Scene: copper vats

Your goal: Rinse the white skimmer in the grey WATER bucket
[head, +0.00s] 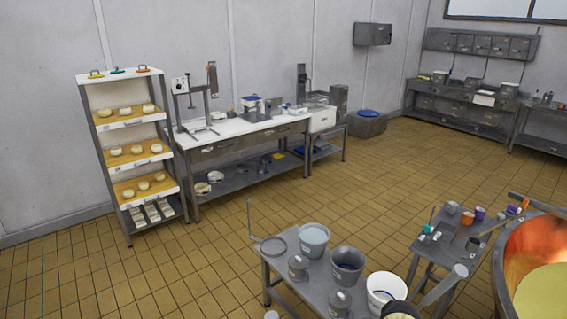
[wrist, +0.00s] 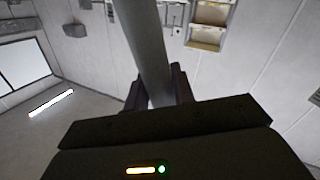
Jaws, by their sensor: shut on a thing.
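In the wrist view my gripper (wrist: 158,82) is shut on a thick grey shaft (wrist: 148,45), which runs up out of the top of the picture. It is likely the skimmer's handle, but no skimmer head shows there. In the head view a grey bucket with pale contents (head: 314,241) stands on a metal table. A darker grey bucket (head: 347,268) stands to its right. No WATER label is legible on either. A light grey round-ended rod (head: 442,284) rises at the lower right; I cannot tell whether it is the held shaft.
A white bucket (head: 386,285) stands near the table's front right. A flat grey disc (head: 273,246) and small metal pots share the table (head: 284,268). A side table (head: 450,250) with small coloured items and a copper vat (head: 505,265) stand right.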

